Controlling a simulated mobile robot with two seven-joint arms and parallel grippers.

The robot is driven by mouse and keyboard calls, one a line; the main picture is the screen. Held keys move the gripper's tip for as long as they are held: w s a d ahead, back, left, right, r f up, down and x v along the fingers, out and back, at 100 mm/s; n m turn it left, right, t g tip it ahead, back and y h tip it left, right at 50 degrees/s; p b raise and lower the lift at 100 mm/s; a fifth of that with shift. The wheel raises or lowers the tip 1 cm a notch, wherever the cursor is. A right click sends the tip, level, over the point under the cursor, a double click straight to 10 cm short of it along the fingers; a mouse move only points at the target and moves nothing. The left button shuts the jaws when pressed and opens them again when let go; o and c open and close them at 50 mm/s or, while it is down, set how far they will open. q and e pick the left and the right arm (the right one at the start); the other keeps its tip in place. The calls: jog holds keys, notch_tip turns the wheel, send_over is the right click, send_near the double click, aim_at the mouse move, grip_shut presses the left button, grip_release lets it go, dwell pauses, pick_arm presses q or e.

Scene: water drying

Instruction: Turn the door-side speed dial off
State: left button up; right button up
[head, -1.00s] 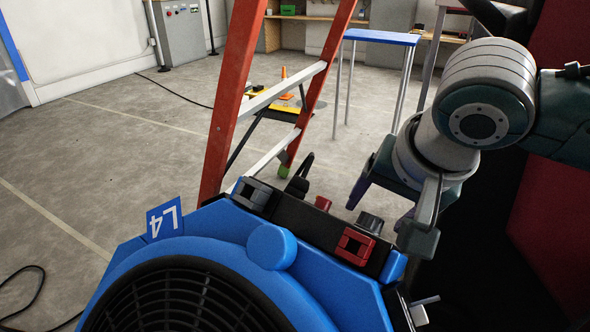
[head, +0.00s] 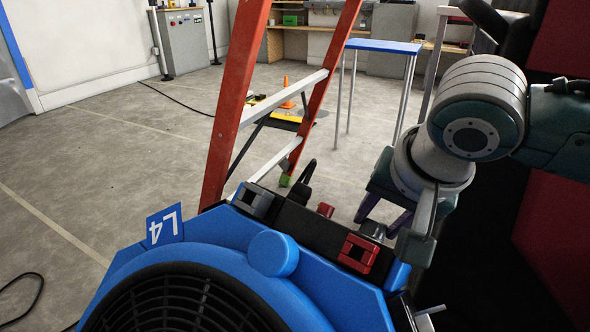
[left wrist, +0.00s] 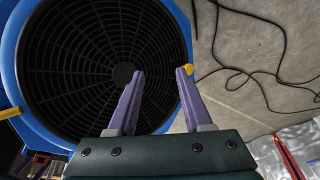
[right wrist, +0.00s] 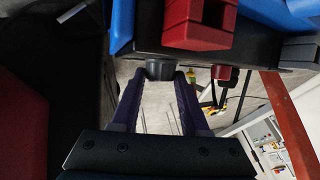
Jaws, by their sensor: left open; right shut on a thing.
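A blue fan (head: 160,270) with a black round grille stands at the front, with an upside-down L4 label (head: 164,226). On its black top panel is a dark round dial (head: 372,230), near a red block-shaped part (head: 358,253). My right gripper (head: 384,216) is at the dial, with its purple fingers on either side. In the right wrist view the dial (right wrist: 160,69) sits between the fingertips (right wrist: 158,77). The dial's pointer mark cannot be made out. My left gripper (left wrist: 161,74) is open and empty in front of the grille, in the left wrist view.
An orange stepladder (head: 236,110) stands right behind the fan. A blue-topped table (head: 384,46) and a grey control cabinet (head: 184,40) are farther back. Cables (left wrist: 265,70) lie on the floor beside the fan. The floor at left is mostly clear.

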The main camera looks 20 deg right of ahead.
grip_shut()
jog(key=shift+r+p, duration=0.1)
jog(key=shift+p, duration=0.25)
jog(key=r+p, duration=0.1)
jog(key=p, duration=0.4)
jog(key=shift+y, duration=0.4)
jog(key=f+n+t+p, duration=0.1)
jog(key=p, duration=0.3)
jog(key=shift+s+d+y, duration=0.1)
jog(key=shift+d+y, duration=0.05)
jog(key=shift+y, duration=0.25)
jog(key=shift+f+n+t+y, duration=0.2)
jog(key=shift+n+t+y, duration=0.1)
jog(key=shift+n+t, duration=0.15)
jog(key=shift+d+f+n+t+y+b, duration=0.2)
jog(key=shift+n+t+y+b, duration=0.25)
jog(key=shift+t+y+b, duration=0.2)
jog(key=shift+r+y, duration=0.15)
jog(key=shift+y, duration=0.1)
jog(key=shift+a, duration=0.1)
